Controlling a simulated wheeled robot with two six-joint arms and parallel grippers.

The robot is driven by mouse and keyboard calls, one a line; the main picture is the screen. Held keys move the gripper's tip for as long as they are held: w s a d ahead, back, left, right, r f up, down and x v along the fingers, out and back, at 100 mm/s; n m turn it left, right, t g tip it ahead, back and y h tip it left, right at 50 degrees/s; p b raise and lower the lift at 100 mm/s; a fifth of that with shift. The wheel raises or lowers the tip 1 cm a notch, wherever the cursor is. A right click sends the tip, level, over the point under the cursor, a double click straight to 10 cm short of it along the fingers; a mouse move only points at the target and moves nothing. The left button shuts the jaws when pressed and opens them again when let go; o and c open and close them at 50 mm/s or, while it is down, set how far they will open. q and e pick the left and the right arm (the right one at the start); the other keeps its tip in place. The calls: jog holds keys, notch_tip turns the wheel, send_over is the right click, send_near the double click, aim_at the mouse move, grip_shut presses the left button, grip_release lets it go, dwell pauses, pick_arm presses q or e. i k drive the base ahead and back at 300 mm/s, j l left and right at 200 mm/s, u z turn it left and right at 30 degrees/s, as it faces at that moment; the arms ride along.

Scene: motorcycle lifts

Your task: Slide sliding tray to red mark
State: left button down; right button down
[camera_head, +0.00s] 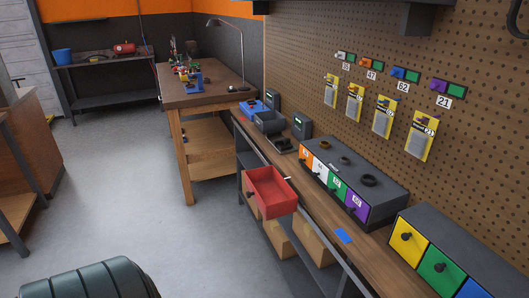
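A red open tray (270,192) sits at the front edge of the long workbench, in the middle of the view. It overhangs the floor side, next to a metal rail (318,236) that runs along the bench front. A small pale piece shows at its right rim. A blue mark (344,236) lies flat on the bench top, nearer than the tray. Neither of my grippers is in view.
A drawer unit (340,205) with orange, white, green and purple fronts stands behind the rail. A second unit (421,245) is nearer. Cardboard boxes (277,238) sit below. A wooden table (195,98) stands beyond. A dark ribbed object (88,284) is bottom left. Left floor is clear.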

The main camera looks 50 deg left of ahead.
aim_at(274, 197)
jog(key=u, duration=1.55)
